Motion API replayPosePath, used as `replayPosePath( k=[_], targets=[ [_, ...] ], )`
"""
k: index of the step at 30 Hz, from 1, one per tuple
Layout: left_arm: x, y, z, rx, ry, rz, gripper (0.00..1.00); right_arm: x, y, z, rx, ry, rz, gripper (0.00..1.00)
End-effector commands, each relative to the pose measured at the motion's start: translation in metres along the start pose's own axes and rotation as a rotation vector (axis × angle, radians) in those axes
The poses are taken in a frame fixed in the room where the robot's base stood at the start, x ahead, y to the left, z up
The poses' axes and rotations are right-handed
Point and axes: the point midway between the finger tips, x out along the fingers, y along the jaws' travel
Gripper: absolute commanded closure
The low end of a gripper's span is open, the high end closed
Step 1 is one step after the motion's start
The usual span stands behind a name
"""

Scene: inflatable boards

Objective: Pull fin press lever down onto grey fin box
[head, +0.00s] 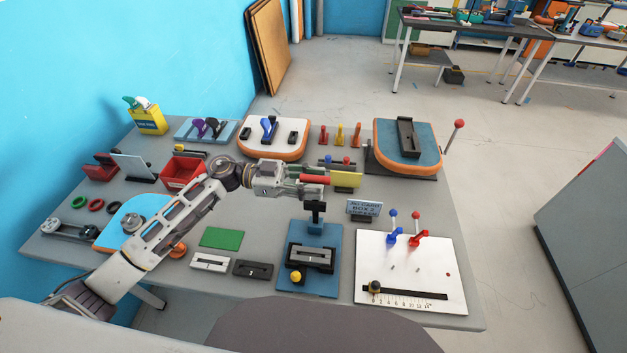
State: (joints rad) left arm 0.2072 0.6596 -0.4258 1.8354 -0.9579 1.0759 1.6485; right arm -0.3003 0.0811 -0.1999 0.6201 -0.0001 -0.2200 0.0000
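The fin press has a blue base (326,284) at the front middle of the table, with a black upright (315,210) at its back. A grey fin box (308,256) sits in a black holder on this base, with a yellow knob (295,277) in front. A red lever handle (315,180) shows above the upright, raised well over the fin box. My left gripper (308,181) reaches in from the left, its fingers around or beside this handle. Whether the fingers grip it is unclear. The lever's arm is largely hidden. My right gripper is not in view.
A white board (410,268) with blue and red levers stands to the right. White (209,262) and dark grey (252,269) blocks lie left of the press. A red bin (183,173) is behind my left arm.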

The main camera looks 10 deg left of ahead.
Motion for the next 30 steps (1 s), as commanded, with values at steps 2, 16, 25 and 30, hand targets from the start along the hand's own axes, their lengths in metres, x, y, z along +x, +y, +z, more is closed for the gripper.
replayPosePath(
  k=[2,16,25,30],
  targets=[
    [0.0017,-0.0002,-0.0001,0.0,0.0,0.0,0.66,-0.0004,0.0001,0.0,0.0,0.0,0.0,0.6],
    [0.0019,-0.0001,0.0001,0.001,0.0,0.0,0.91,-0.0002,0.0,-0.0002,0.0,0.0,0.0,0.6],
    [0.0018,-0.0002,0.0001,0.001,0.0,0.0,1.0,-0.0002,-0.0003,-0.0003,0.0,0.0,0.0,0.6],
    [0.0017,0.001,0.0,0.006,0.0,0.0,1.0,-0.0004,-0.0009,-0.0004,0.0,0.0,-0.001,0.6]
  ],
)
